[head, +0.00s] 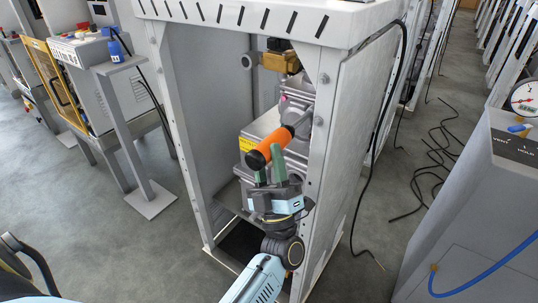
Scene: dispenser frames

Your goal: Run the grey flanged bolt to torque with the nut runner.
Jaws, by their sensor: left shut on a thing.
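The nut runner (270,147) has an orange body with a black end toward me. It slants up and to the right, toward the front right post of the dispenser frame. My left gripper (267,170) has green fingers and is shut on the nut runner from below. A small grey round bolt-like head (318,120) shows on that post near the tool's far end. I cannot tell whether it is the grey flanged bolt or whether the tool touches it. My right gripper is not in view.
The white dispenser frame (189,130) surrounds grey machinery and a brass-coloured part (281,61). A black cable (377,130) hangs down its right side. A grey cabinet (480,190) with a gauge (525,98) stands at right.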

